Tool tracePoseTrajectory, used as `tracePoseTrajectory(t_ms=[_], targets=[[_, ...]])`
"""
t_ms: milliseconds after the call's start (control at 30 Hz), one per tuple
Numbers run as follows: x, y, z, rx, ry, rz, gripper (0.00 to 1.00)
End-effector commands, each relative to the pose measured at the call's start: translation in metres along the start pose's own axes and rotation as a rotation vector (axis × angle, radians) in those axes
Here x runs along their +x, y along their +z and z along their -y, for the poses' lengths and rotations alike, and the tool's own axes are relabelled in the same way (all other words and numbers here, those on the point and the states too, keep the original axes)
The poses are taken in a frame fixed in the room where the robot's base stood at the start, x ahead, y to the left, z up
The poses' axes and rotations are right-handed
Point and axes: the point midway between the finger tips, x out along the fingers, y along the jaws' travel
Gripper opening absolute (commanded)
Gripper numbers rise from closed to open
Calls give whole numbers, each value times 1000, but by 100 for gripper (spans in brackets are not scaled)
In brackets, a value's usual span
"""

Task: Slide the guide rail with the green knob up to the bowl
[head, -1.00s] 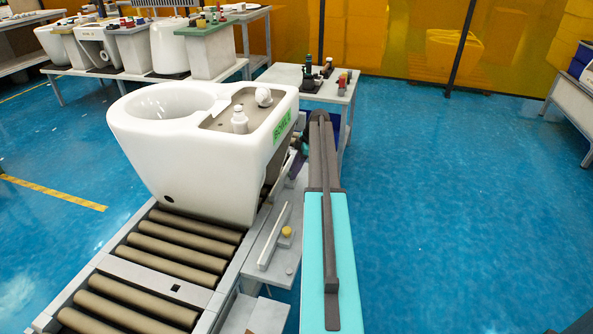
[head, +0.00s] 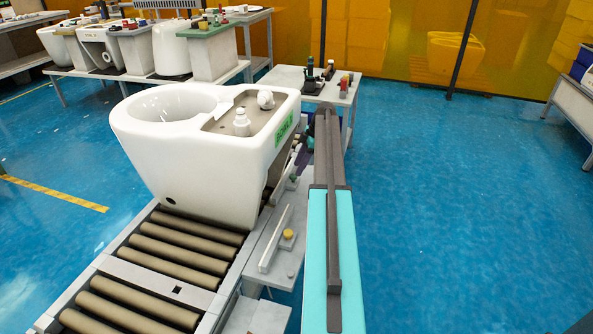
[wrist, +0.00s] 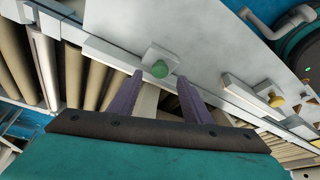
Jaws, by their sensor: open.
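The white toilet bowl (head: 195,165) stands upright on the roller conveyor in the head view. In the wrist view, the green knob (wrist: 160,69) sits on a small light block attached to the pale guide rail (wrist: 112,58). My gripper (wrist: 158,80) is open, with its two purple fingers on either side of the knob in the picture. Nothing is held. I cannot tell whether the fingers touch the block or hover above it. In the head view, my arm and the bowl largely hide the gripper and the green knob.
A second rail (head: 276,238) with a yellow knob (head: 288,234) lies nearer on the side shelf. Conveyor rollers (head: 172,257) run along the left. A small table (head: 290,78) with tools stands behind. The blue floor (head: 450,200) at right is clear.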

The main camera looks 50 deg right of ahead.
Motion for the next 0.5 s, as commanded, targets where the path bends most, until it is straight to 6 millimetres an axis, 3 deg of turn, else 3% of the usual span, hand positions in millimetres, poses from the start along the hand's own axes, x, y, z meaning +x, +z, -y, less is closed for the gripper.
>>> tracePoseTrajectory(t_ms=[500], targets=[[-81,0,0,-1,0,-1,44]])
